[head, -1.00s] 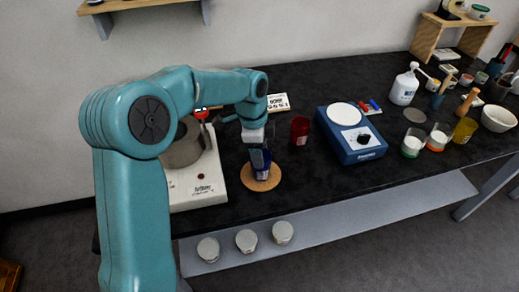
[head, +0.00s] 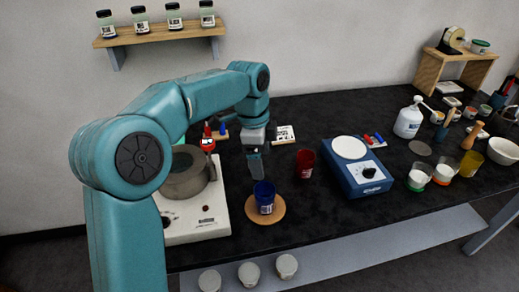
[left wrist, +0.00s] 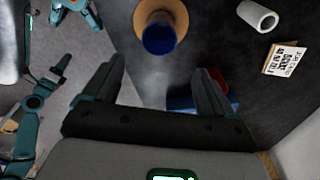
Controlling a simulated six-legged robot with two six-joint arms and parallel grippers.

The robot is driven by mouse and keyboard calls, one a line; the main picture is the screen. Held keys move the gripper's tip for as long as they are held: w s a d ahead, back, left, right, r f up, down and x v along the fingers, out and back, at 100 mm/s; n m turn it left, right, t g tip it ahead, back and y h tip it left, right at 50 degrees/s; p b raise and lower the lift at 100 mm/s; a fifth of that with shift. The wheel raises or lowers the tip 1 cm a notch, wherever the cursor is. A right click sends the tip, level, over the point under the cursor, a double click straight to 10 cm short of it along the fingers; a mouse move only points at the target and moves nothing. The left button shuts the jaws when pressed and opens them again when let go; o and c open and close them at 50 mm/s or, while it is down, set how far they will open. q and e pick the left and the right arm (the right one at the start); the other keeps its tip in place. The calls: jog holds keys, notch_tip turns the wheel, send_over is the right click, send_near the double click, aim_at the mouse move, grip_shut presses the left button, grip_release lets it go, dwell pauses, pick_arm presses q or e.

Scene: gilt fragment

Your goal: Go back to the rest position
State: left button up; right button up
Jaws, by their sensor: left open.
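My left gripper (head: 256,168) is open and empty above the black bench, behind a blue cup. The blue cup (head: 264,196) stands upright on a round cork mat (head: 279,212), apart from the gripper. In the left wrist view the two fingers (left wrist: 160,92) are spread with nothing between them. The blue cup (left wrist: 159,38) and the cork mat (left wrist: 181,12) show beyond the fingertips at the top. My right gripper does not show in the head view, and I cannot make it out in the left wrist view.
A red cup (head: 305,162) and a blue scale-like device (head: 366,182) stand to the right. Several cups and a pump bottle (head: 408,121) crowd the right end. A shelf with jars (head: 160,35) hangs above.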

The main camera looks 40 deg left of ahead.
pick_arm(q)
notch_tip(320, 180, up, 2)
jog(key=shift+s+a+r, duration=0.1)
jog(key=shift+r, duration=0.1)
jog(key=shift+f, duration=0.1)
dwell(0.5)
